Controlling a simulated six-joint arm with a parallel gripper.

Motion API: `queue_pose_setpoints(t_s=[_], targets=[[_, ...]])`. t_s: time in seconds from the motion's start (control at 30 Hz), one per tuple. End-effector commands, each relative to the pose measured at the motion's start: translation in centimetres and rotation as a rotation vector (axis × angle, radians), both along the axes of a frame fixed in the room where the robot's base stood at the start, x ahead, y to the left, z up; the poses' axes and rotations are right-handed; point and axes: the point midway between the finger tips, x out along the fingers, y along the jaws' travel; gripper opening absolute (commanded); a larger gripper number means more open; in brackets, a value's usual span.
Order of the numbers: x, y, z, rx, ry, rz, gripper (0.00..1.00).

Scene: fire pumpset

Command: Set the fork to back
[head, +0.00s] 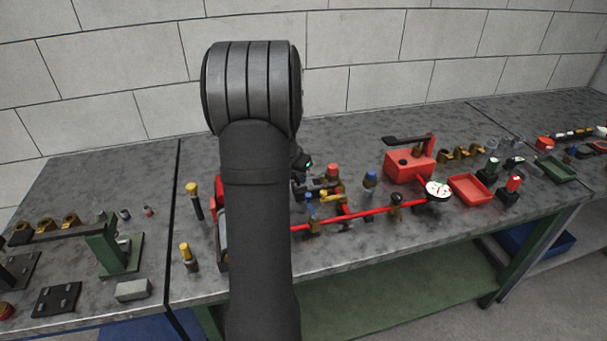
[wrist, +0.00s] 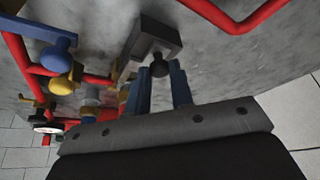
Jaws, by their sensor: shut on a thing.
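In the wrist view, a dark round-headed knob (wrist: 159,68) stands at a grey block (wrist: 153,38) with a dark recess. This looks like the fork's handle, but I cannot tell for sure. My gripper (wrist: 162,78) has its two blue fingers on either side of the knob and is shut on it. The lower part of the knob and the fingers' contact are partly hidden. In the head view, my own arm covers the gripper and this part of the bench, so the fork's position cannot be read there.
Red pipe (head: 355,216) with blue and yellow valve knobs runs right of my arm to a white gauge (head: 438,188). A red box (head: 408,166) and a red tray (head: 472,187) stand further right. Yellow-topped posts (head: 193,189) stand left. Bare bench (head: 420,236) lies in front of the pipe.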

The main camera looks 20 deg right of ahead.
Motion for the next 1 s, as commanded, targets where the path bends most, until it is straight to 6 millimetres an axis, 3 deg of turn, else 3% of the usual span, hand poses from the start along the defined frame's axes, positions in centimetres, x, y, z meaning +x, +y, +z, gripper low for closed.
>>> queue_pose_setpoints(t_s=[0.17, 0.2, 0.3, 0.67, 0.83, 1.0], targets=[[0.1, 0.4, 0.0, 0.004, -0.002, 0.003, 0.0], [0.1, 0.5, 0.0, 0.005, -0.001, 0.004, 0.25], [0.1, 0.4, 0.0, 0.004, -0.001, 0.004, 0.43], [0.0, 0.4, 0.4, 0.003, -0.002, 0.002, 0.43], [-0.6, 1.0, 2.6, 0.002, -0.004, 0.003, 0.43], [-1.7, 2.1, 6.1, 0.003, -0.005, 0.005, 0.43]])
